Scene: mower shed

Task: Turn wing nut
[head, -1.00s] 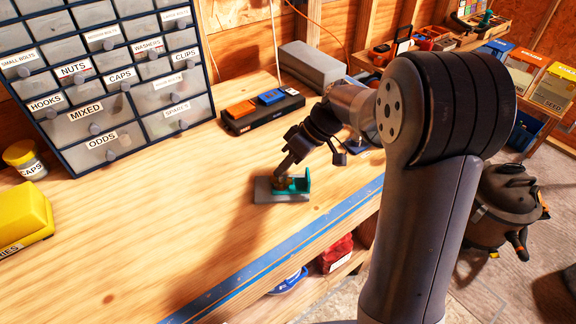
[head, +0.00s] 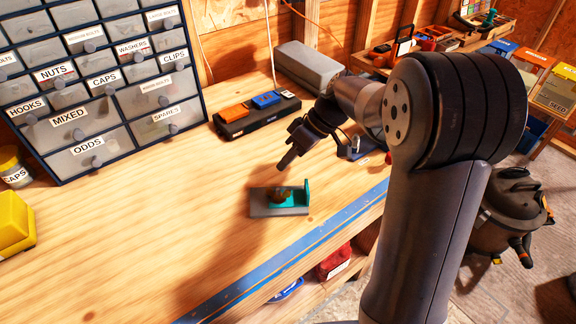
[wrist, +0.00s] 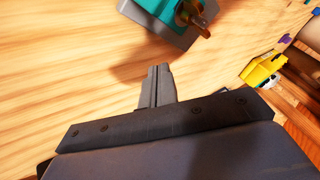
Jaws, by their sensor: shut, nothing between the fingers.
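The wing nut (head: 281,195) is a small brownish piece on a fixture (head: 262,207) with a grey base and a teal bracket, on the workbench. In the wrist view the wing nut (wrist: 196,20) shows at the top, on the teal part of the fixture (wrist: 150,10). My gripper (head: 283,166) is above the bench, behind the fixture and apart from it. In the wrist view my gripper (wrist: 157,72) has its fingers together with nothing between them, below the fixture in the picture.
A labelled drawer cabinet (head: 97,147) stands at the back left. A black charger with orange and blue blocks (head: 258,117) and a grey box (head: 307,67) lie behind. A yellow bin (head: 14,222) is at left. The bench's blue front edge (head: 290,268) runs nearby. Bare wood surrounds the fixture.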

